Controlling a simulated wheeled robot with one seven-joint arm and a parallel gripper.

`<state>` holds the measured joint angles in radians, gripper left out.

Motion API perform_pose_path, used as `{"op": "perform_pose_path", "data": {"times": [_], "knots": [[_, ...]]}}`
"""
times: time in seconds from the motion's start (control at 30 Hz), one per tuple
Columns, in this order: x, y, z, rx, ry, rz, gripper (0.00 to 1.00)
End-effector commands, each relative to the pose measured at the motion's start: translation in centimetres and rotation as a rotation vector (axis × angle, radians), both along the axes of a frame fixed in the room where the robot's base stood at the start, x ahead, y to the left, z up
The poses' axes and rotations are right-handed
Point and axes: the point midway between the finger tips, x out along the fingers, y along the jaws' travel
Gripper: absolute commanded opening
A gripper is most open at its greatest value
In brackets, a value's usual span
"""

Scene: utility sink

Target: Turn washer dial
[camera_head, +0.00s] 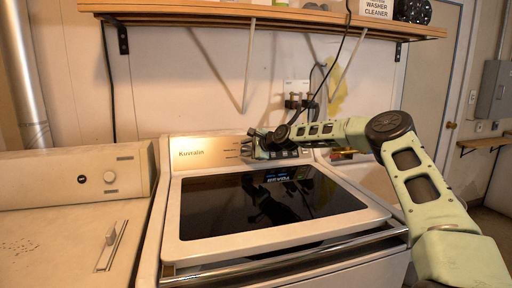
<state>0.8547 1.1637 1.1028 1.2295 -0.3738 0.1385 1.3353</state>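The washer (166,210) stands in the middle, with a dark glass lid (230,205) and a light rear panel marked "Kuvralin" (195,153). My arm reaches in from the right. My gripper (254,143) is at the right part of that panel, in front of it or touching it; I cannot tell which. The dial on this panel does not show; my gripper and wrist cover part of the panel. The fingers are small and dark, so their opening is unclear.
The left machine (50,225) has a flat top with a slotted handle (110,240). A wooden shelf (260,14) hangs above the washer on brackets. Wall outlets with dark plugs (297,101) and cables are behind my wrist. A metal bar (285,262) runs along the washer's front.

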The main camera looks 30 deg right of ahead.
Motion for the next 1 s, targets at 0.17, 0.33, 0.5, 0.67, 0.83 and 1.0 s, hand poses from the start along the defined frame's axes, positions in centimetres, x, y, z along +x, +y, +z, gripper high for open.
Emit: {"op": "perform_pose_path", "data": {"times": [0.17, 0.33, 0.5, 0.67, 0.83, 1.0], "knots": [[-2.3, -0.8, 0.8, -0.003, -0.001, -0.002, 0.36], [-5.9, -2.0, 2.2, -0.003, 0.000, -0.003, 0.36], [-9.5, -3.0, 3.7, -0.003, 0.000, -0.003, 0.36], [-12.4, -3.8, 4.9, -0.001, 0.000, -0.002, 0.36], [-14.4, -4.3, 5.8, -0.002, -0.001, -0.002, 0.36], [-15.2, -4.5, 6.1, -0.001, 0.000, 0.000, 0.36]]}}
